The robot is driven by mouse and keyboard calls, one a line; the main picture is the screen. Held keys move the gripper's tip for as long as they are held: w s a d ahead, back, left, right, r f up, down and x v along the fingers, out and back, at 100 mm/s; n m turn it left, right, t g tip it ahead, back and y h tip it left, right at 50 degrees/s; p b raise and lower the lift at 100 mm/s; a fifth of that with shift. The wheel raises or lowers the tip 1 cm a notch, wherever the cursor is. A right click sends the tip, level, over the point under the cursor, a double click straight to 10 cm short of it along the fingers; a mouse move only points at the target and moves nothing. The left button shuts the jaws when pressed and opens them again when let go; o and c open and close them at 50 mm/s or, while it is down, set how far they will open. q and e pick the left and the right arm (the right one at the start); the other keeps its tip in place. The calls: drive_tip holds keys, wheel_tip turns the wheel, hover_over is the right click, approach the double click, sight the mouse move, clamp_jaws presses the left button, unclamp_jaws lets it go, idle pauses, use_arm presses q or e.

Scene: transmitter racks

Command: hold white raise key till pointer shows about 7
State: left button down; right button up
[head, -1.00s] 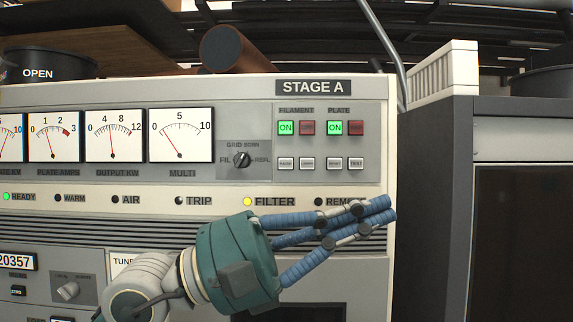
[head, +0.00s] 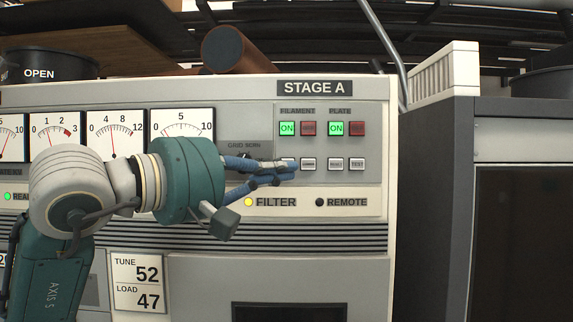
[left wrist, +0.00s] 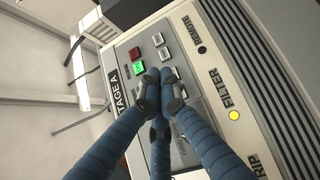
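Several small white keys form a row under the FILAMENT and PLATE buttons on the STAGE A panel (head: 372,190). The leftmost, the raise key (head: 288,160), is mostly hidden behind my left gripper (head: 294,168). Its blue fingers are closed together, empty, with the tips at that key; I cannot tell whether they press it. The left wrist view also shows the fingertips (left wrist: 163,76) together over the keys. The MULTI meter (head: 196,120), scaled 0 to 10, is partly covered by my wrist, so its pointer is hard to read. My right gripper is out of view.
Lit green ON buttons (head: 287,128) and red buttons (head: 308,128) sit just above the keys. Another white key (head: 308,164) is close to the fingertips' right. The selector knob is mostly hidden behind my fingers. A dark grey cabinet (head: 436,200) stands to the right.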

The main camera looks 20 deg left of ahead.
use_arm(q)
drive_tip(key=w, duration=0.2)
drive_tip(key=w+a+p, duration=0.1)
drive_tip(key=w, duration=0.2)
drive_tip(key=w+a, duration=0.1)
drive_tip(key=w, duration=0.2)
drive_tip(key=shift+a+p, duration=0.1)
drive_tip(key=shift+p, duration=0.25)
drive_tip(key=shift+s, duration=0.1)
idle(0.3)
idle(0.7)
drive_tip(key=shift+w+a, duration=0.1)
drive_tip(key=shift+w, duration=0.35)
drive_tip(key=shift+w+a, duration=0.15)
drive_tip(key=shift+w, duration=0.15)
idle(0.5)
idle(1.2)
